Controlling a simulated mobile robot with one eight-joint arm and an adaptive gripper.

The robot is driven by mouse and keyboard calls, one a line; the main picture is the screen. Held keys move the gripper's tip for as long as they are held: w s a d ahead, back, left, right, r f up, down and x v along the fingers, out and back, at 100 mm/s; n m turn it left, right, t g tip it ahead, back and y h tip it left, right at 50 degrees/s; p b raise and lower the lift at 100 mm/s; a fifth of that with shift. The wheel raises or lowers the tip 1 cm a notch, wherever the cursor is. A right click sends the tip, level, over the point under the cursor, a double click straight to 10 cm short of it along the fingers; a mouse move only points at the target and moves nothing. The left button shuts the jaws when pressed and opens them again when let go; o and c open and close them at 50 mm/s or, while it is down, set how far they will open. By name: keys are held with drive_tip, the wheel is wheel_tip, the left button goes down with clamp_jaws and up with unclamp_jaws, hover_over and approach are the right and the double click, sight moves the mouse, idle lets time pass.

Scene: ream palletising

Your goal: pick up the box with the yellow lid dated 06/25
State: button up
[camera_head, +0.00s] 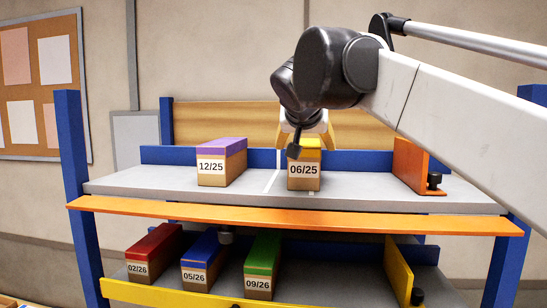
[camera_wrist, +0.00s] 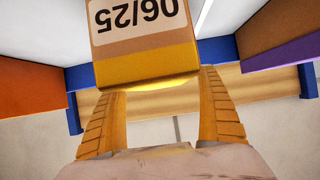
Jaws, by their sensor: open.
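The box with the yellow lid dated 06/25 (camera_head: 304,172) stands on the upper shelf, right of its middle. Its label faces the shelf front. In the wrist view the same box (camera_wrist: 147,60) shows upside down, close up between the fingers. My gripper (camera_head: 306,132) is over the back part of this box, with a finger to each side. In the wrist view my gripper (camera_wrist: 158,95) is open, its orange fingers beside the box; I cannot tell whether they touch it. The arm and wrist hide part of the yellow lid in the head view.
A purple-lidded 12/25 box (camera_head: 221,162) stands to the left on the upper shelf (camera_head: 130,182). An orange bracket (camera_head: 408,165) stands to the right. Below are red 02/26 (camera_head: 153,253), blue 05/26 (camera_head: 206,262) and green 09/26 (camera_head: 262,265) boxes. A blue rail runs behind.

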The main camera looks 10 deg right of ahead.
drive_tip(key=shift+x, duration=0.8)
drive_tip(key=shift+s+r, duration=0.2)
drive_tip(key=shift+s, duration=0.15)
drive_tip(key=c, duration=0.3)
drive_tip(key=shift+a, duration=0.1)
drive_tip(key=c, duration=1.2)
drive_tip(key=shift+o, duration=0.2)
drive_tip(key=shift+w, duration=0.1)
